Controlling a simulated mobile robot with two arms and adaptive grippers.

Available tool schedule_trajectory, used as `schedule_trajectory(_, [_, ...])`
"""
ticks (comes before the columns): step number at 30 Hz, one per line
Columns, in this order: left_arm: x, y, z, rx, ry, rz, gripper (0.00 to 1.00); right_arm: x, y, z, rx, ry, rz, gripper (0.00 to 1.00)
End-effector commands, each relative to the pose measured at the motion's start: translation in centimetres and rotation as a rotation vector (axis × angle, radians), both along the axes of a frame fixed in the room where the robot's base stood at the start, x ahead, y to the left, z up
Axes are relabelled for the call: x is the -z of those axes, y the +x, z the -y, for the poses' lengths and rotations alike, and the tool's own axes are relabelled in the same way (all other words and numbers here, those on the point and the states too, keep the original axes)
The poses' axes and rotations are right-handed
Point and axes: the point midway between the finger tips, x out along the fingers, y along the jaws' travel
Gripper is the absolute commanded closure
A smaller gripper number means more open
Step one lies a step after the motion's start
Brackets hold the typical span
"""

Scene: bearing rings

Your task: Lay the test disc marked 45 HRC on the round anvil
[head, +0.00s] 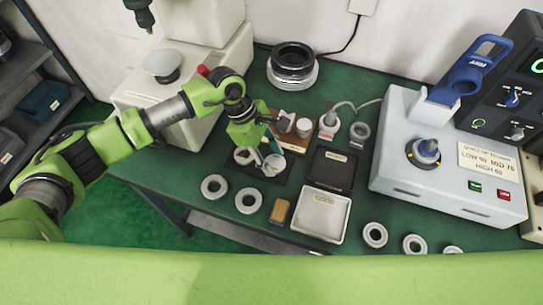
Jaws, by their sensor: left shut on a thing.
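The round anvil (162,63) is a grey disc-topped post on the base of the cream hardness tester (190,100) at the upper left; its top looks bare. My left gripper (263,152) points down over a dark mat, right of and nearer than the anvil. It is shut on a pale grey disc (274,166), seen small and partly hidden by the fingers. I cannot read any marking on it, so 45 HRC cannot be confirmed. Another pale round piece (243,156) lies on the mat just left of the fingers. My right gripper is not in view.
A wooden stand (294,142) with pale round pieces is just behind the gripper. Grey rings (215,187), a white tray (342,216), a black tray (332,169) and a grey machine (400,135) occupy the green table. Dark stacked rings (293,62) stand at the back.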

Motion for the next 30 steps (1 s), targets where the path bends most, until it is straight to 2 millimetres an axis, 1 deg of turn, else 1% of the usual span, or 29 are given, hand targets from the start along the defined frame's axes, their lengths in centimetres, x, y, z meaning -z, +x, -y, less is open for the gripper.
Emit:
schedule_trajectory(1, [0.3,0.0,0.0,0.001,-0.001,0.001,0.94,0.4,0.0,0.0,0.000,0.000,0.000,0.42])
schedule_trajectory(2, [0.3,0.0,0.0,0.000,0.000,0.000,0.57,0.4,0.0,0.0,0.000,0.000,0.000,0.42])
schedule_trajectory(3, [0.2,0.0,0.0,0.000,0.000,0.000,0.47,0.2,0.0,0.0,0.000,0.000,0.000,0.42])
schedule_trajectory(4, [0.2,0.0,0.0,0.000,0.000,0.000,0.43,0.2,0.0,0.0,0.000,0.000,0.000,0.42])
schedule_trajectory(13, [0.1,0.0,0.0,-0.001,0.000,-0.001,0.43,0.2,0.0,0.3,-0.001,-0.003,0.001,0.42])
schedule_trajectory(17, [-0.4,0.0,0.0,-0.001,0.000,-0.001,0.43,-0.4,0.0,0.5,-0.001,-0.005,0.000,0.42])
schedule_trajectory(18, [-0.6,0.1,-0.2,-0.001,0.000,0.002,0.43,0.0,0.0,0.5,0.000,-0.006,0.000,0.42])
schedule_trajectory(20, [-1.3,0.4,-0.6,-0.002,0.000,0.004,0.43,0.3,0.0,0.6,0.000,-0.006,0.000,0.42])
schedule_trajectory(30, [-8.0,1.2,-3.2,-0.002,0.000,0.004,0.43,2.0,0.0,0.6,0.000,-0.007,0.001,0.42])
